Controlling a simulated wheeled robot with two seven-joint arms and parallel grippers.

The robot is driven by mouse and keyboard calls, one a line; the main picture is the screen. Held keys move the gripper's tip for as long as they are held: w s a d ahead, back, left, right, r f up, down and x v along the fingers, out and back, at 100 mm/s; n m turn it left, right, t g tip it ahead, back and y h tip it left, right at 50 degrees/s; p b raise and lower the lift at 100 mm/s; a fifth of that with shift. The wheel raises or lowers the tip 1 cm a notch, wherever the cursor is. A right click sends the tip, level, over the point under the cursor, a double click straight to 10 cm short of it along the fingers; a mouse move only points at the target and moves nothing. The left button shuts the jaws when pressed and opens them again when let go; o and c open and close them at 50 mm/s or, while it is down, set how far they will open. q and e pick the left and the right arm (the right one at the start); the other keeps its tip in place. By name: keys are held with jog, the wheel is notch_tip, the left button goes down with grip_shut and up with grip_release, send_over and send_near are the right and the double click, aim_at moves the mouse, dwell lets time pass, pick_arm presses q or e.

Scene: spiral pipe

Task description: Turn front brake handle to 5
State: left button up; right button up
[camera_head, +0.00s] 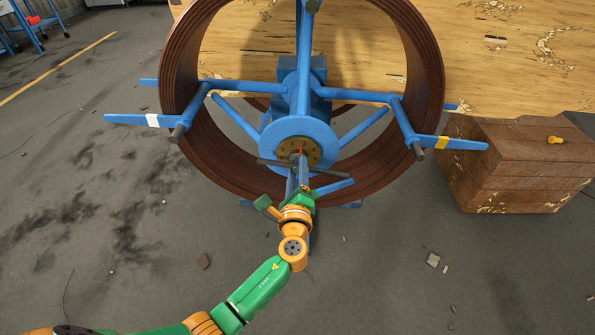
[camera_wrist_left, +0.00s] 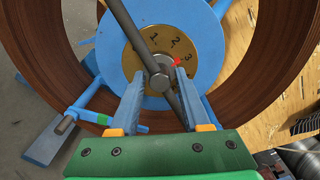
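The front brake handle is a dark rod (camera_wrist_left: 132,27) crossing a brass dial (camera_wrist_left: 148,42) on the blue hub of the reel. The dial shows 1, 2 and 3 in the left wrist view; no 5 is visible. A red pointer (camera_wrist_left: 177,62) lies near the 2 and 3. In the head view the handle (camera_head: 330,172) runs roughly sideways across the dial (camera_head: 312,148). My left gripper (camera_wrist_left: 160,76) is open, its blue fingers on either side of the rod's grey centre boss. I cannot tell whether they touch it. It also shows in the head view (camera_head: 299,166). My right gripper is out of view.
A large brown spiral pipe reel (camera_head: 424,62) with blue spokes surrounds the hub. A wooden table (camera_head: 500,75) stands behind it, and a brown wooden block (camera_head: 500,150) with a yellow knob is at the right. The grey floor in front has small debris.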

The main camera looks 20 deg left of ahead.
pick_arm(q)
grip_shut()
dwell(0.5)
dwell(0.3)
dwell(0.3)
